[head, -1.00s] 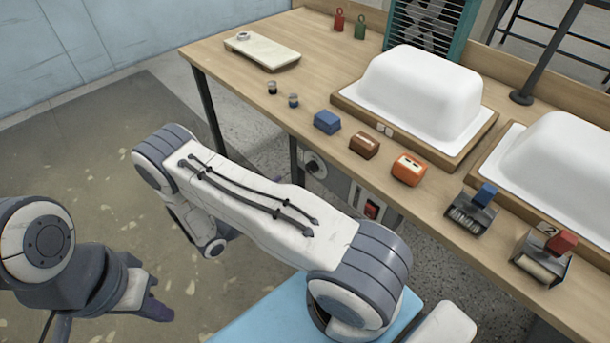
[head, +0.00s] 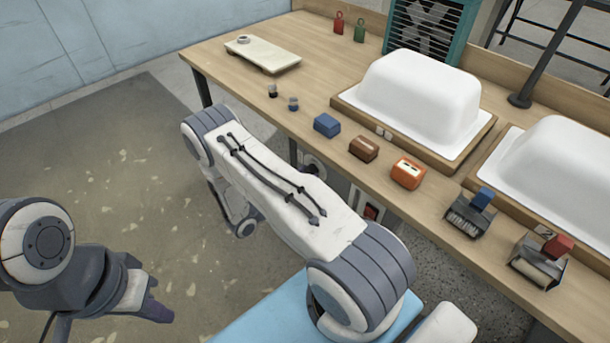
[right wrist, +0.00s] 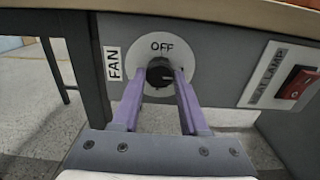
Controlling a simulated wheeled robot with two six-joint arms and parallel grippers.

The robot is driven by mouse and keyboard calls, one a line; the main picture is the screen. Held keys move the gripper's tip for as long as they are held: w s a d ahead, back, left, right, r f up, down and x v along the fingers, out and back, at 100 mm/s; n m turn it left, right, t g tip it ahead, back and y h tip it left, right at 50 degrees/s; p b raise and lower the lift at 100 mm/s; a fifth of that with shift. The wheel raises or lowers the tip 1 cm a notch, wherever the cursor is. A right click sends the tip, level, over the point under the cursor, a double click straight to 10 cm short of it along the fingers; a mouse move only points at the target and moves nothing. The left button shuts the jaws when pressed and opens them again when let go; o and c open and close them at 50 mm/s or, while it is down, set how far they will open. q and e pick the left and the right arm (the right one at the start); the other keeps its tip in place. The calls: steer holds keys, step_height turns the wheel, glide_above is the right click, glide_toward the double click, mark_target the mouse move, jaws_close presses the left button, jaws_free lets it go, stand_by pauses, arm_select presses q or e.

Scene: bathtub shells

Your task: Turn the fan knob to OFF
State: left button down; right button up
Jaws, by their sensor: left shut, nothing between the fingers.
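The fan knob (right wrist: 153,75) is a black round knob on a white dial on the grey panel under the table edge. OFF is printed above it and a FAN label (right wrist: 113,63) stands to its left. A small pale mark on the knob points to the right, away from OFF. My right gripper (right wrist: 161,76) has its two purple fingers on either side of the knob; I cannot tell whether they press on it. In the head view my right arm hides this gripper. My left gripper (head: 160,312) is shut and empty, far left of the table.
A red heat lamp switch (right wrist: 297,83) is right of the knob; the tabletop (right wrist: 220,12) overhangs just above. A table leg (right wrist: 88,70) stands left. On the table are white tub shells (head: 425,95), small blocks and a teal fan box (head: 432,35). Floor at left is clear.

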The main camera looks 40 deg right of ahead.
jaws_close()
steer(key=n, duration=0.4)
steer(key=shift+n, duration=0.3)
steer(key=n, duration=0.4)
steer(key=shift+n, duration=0.3)
steer(key=n, duration=0.4)
steer(key=shift+r+n, duration=0.1)
steer(key=shift+n, duration=2.3)
